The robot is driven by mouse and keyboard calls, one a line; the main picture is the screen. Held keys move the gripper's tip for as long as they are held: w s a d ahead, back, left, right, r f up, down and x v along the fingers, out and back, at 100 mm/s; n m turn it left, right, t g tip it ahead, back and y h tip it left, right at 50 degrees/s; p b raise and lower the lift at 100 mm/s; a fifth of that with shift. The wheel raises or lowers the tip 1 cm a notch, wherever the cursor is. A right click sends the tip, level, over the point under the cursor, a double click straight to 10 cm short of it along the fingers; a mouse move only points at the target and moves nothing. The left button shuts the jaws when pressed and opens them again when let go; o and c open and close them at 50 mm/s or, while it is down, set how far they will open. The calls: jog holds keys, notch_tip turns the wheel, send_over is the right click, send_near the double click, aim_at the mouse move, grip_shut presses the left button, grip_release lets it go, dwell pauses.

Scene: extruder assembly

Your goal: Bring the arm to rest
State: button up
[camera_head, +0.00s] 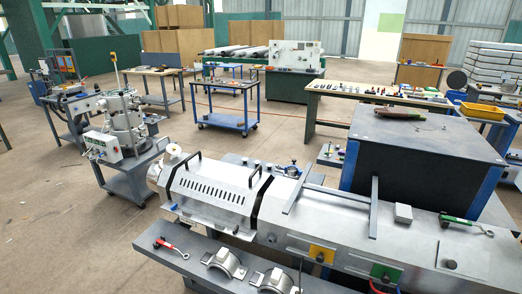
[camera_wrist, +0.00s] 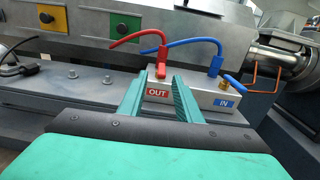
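My gripper (camera_wrist: 158,80) shows in the wrist view with its two teal fingers apart. Between and beyond the fingertips is a metal block (camera_wrist: 204,95) with a red OUT label (camera_wrist: 158,93) and a blue IN label (camera_wrist: 224,103). A red fitting (camera_wrist: 161,70) with a red hose stands on the OUT side, in line with the gap. I cannot tell whether the fingers touch it. A blue hose (camera_wrist: 184,42) and a blue lever (camera_wrist: 236,85) are on the IN side. My gripper does not show in the head view.
The extruder (camera_head: 222,195) runs along the near side, with yellow (camera_head: 322,253) and green (camera_head: 386,272) panels. Metal clamps (camera_head: 224,263) and a red-handled tool (camera_head: 171,248) lie on its front ledge. A dark cabinet (camera_head: 425,150) stands behind it. Open floor lies left.

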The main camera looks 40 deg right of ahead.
jog(key=w+a+n+t+y, duration=0.35)
jog(key=w+a+n, duration=0.35)
jog(key=a+n, duration=0.55)
jog(key=w+a+n+t+y, duration=0.2)
jog(key=w+a+n+y, duration=0.45)
jog(key=a+n, duration=0.65)
jog(key=w+a+r+n+y, duration=0.1)
jog(key=a+r+n+y, duration=0.1)
jog(key=a+r+n, duration=0.2)
jog(key=w+a+r+n+t+y, duration=0.1)
jog(key=a+r+n, duration=0.3)
jog(key=a+n, duration=0.7)
jog(key=w+a+r+n+y, duration=0.2)
jog(key=a+r+n, duration=0.2)
jog(key=a, duration=1.1)
jog(key=n, duration=0.3)
jog(key=shift+n+y, duration=0.35)
jog(key=shift+y, duration=0.05)
jog(key=shift+a+r+t, duration=0.1)
jog(key=shift+t, duration=0.15)
